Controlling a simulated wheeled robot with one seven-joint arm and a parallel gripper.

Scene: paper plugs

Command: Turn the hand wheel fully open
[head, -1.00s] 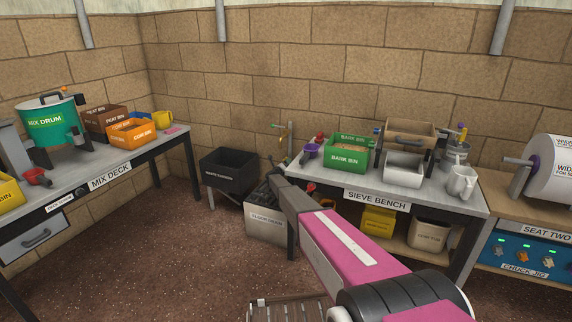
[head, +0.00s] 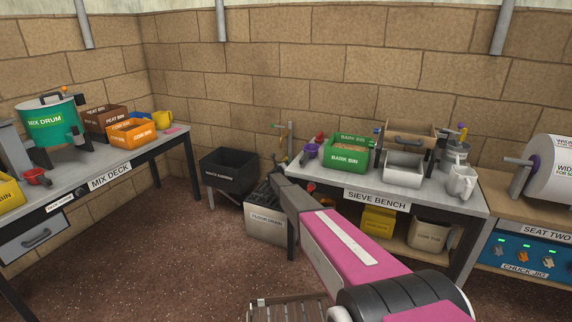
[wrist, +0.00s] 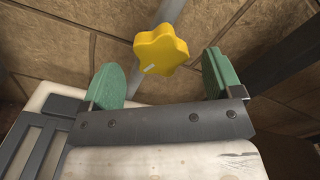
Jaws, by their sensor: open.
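The hand wheel (wrist: 162,50) is a yellow lobed knob with a small pale mark on its face, in the upper middle of the wrist view. It sits in front of a grey pipe (wrist: 170,14) by the block wall. My gripper (wrist: 161,64) is open, with one green-padded finger on each side of the wheel. Gaps show between the wheel and both pads; I see no contact. How far the fingers reach along the wheel's depth is hard to tell. In the head view, my gripper (head: 266,186) is small and dark beside the upright pipe (head: 290,139), and the wheel is not clear.
The sieve bench (head: 470,205) stands to the right of my gripper, with a green bin (head: 345,158) on it. A black waste bin (head: 228,172) is to the left. The floor drain box (head: 266,222) is below my gripper. Open floor lies at the front left.

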